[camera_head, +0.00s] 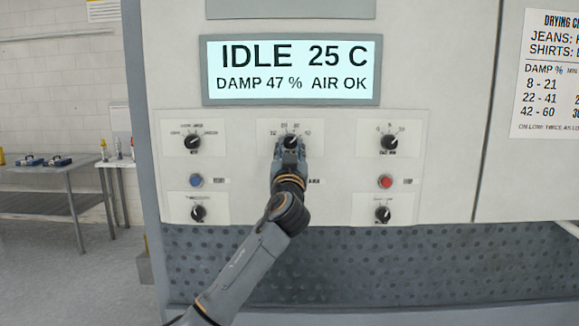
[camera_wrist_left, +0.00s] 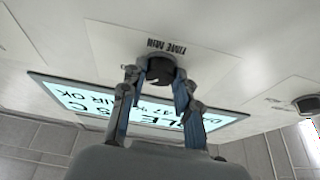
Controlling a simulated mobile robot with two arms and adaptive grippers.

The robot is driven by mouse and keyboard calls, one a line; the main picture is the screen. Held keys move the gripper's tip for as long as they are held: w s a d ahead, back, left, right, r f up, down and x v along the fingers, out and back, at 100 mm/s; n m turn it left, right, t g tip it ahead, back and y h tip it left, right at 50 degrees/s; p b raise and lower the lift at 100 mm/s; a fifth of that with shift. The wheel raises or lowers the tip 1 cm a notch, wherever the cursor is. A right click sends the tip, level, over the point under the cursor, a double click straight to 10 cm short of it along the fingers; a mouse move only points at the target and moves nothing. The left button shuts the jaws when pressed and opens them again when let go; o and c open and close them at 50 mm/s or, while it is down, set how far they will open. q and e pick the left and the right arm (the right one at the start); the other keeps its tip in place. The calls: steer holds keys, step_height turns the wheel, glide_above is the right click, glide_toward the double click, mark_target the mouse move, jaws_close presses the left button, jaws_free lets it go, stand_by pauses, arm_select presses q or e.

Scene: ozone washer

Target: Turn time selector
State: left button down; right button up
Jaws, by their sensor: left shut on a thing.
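The time selector is a black round knob (camera_head: 291,141) on a white plate at the top middle of the panel, below the display. In the left wrist view the knob (camera_wrist_left: 160,69) sits by an upside-down "TIME MIN" label. My left gripper (camera_head: 290,151) reaches up to it from below. In the wrist view its two fingers (camera_wrist_left: 157,82) are closed on the knob from both sides. The fingers hide part of the knob, and its exact pointer setting is too small to tell. My right gripper is in neither view.
The display (camera_head: 291,69) reads IDLE, 25 C, DAMP 47 %, AIR OK. Other knobs (camera_head: 193,141), (camera_head: 388,141) flank the selector, with a blue button (camera_head: 196,181) and a red button (camera_head: 385,181) below. A drying chart (camera_head: 548,75) hangs right. A metal table (camera_head: 68,164) stands left.

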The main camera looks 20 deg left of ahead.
arm_select(q)
steer(key=n+b, duration=0.1)
steer(key=b, duration=0.1)
steer(key=n+y+b, duration=0.1)
steer(key=n+b, duration=0.1)
steer(key=n+g+y+b, duration=0.1)
steer(key=n+b, duration=0.1)
steer(key=shift+d+f, duration=0.25)
steer(key=shift+f, duration=0.05)
steer(key=shift+r+n+g+y+b, duration=0.2)
steer(key=shift+n+y+b, duration=0.15)
steer(key=shift+n+b, duration=0.3)
steer(key=shift+r+n+g+y+b, duration=0.15)
steer(key=shift+n+y+b, duration=0.25)
steer(key=shift+n, duration=0.45)
steer(key=c, duration=1)
jaws_free()
steer(key=v, duration=1.2)
steer(key=shift+d+r, duration=0.1)
